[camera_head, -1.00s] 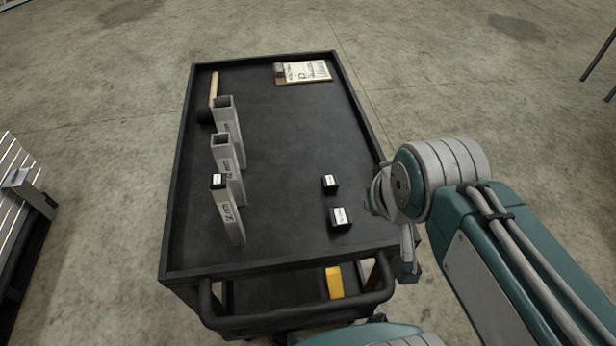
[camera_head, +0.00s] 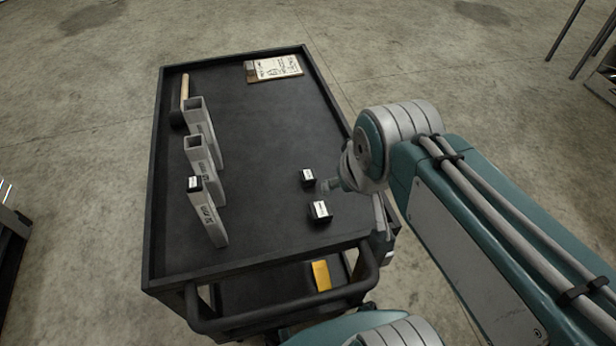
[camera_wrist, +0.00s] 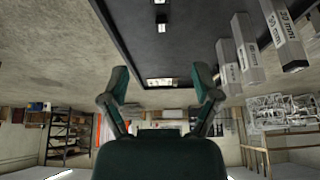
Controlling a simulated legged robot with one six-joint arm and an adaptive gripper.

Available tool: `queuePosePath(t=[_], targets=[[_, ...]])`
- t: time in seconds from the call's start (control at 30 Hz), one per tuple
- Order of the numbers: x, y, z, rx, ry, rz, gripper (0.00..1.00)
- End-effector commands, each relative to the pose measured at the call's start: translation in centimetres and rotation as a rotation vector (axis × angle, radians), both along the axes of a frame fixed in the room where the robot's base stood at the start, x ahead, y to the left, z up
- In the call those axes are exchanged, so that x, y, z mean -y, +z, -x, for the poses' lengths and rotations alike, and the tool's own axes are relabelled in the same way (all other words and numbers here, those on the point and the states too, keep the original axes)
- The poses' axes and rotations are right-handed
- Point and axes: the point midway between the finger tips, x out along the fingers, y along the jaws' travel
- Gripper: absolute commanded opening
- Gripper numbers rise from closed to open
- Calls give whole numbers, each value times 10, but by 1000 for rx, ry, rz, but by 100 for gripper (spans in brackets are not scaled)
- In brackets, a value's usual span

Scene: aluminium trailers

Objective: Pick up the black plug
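Two loose black plugs with white labels stand on the cart's top tray, a nearer one (camera_head: 320,212) and a farther one (camera_head: 307,178). A third black plug (camera_head: 194,183) sits in the top of the nearest grey square tube (camera_head: 207,214). The wrist view appears upside down and shows one loose plug (camera_wrist: 161,25) near the top, with another cut by the top edge. My gripper (camera_wrist: 162,88) is open with nothing between its fingers, apart from the plugs. In the head view, the end of my arm is at the cart's right edge, and the fingers are mostly hidden.
The black cart (camera_head: 262,140) has a raised rim and a front handle (camera_head: 285,310). Two more tubes stand farther back, beside a mallet (camera_head: 182,100). A clipboard (camera_head: 273,68) lies at the back. A yellow item (camera_head: 320,275) lies on the lower shelf. The tray's middle is clear.

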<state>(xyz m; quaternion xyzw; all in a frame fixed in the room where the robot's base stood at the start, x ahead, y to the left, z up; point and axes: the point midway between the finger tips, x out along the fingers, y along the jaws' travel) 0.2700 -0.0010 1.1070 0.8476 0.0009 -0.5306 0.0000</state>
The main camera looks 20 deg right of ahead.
Motion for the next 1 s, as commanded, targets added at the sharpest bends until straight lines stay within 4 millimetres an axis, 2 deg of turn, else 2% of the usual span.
queuePosePath(t=[0.03, 0.27, 0.47, 0.67, 0.8, 1.0], targets=[[0, -1, -13, -29, 1, 0, 97], [-1, -13, -68, -134, 6, 2, 97], [-2, -36, -117, -225, 10, 3, 97], [-3, -73, -164, -316, 14, 4, 97], [-4, -106, -193, -379, 17, 4, 97], [-5, -144, -219, -440, 20, 4, 97]])
